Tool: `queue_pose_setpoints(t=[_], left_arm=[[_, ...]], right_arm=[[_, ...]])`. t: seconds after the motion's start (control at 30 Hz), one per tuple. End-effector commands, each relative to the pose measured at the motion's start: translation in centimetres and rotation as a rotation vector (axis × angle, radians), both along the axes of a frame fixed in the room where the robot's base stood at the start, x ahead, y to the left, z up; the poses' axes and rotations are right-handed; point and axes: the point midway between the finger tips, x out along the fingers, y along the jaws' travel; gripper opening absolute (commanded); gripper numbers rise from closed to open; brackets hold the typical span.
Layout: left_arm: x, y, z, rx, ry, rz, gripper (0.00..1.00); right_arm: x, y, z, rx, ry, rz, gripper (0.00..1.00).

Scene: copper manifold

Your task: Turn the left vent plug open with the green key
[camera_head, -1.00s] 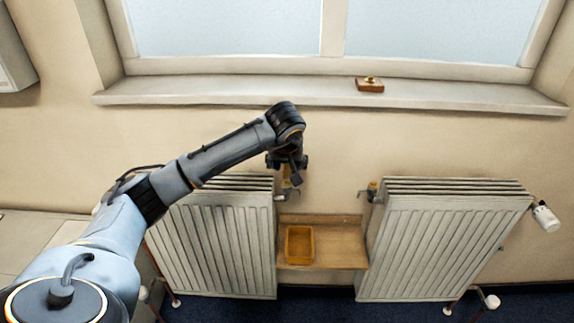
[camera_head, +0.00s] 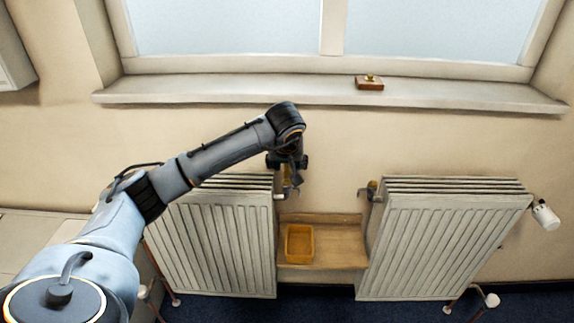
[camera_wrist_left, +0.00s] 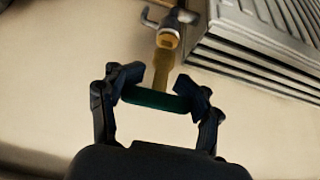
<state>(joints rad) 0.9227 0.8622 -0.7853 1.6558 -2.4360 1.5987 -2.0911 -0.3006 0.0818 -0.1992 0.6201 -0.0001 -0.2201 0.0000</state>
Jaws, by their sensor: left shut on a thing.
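My left gripper (camera_head: 292,183) is at the top right corner of the left radiator (camera_head: 222,245). In the left wrist view, its fingers (camera_wrist_left: 160,100) are shut on the green handle of the key (camera_wrist_left: 153,98), one at each end. The key's brass shaft points away from me to the left vent plug (camera_wrist_left: 168,38) and appears to meet it; whether it is fully seated I cannot tell. In the head view, the gripper mostly hides the key and this plug. My right gripper is not in view.
The right radiator (camera_head: 440,250) has its own vent fitting (camera_head: 371,188) at its top left corner. A wooden shelf (camera_head: 340,246) between the radiators bears an orange tray (camera_head: 300,262). A wooden block with a brass piece (camera_head: 369,85) stands on the window sill (camera_head: 220,92).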

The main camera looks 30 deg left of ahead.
Motion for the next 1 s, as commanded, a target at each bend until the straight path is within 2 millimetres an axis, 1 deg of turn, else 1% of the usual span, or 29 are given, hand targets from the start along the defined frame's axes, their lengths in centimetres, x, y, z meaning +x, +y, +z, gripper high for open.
queue_pose_setpoints(t=[1.0], left_arm=[[0.0, 0.0, -1.5, 0.001, 0.0, 0.001, 0.28]], right_arm=[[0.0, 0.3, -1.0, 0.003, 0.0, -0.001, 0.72]])
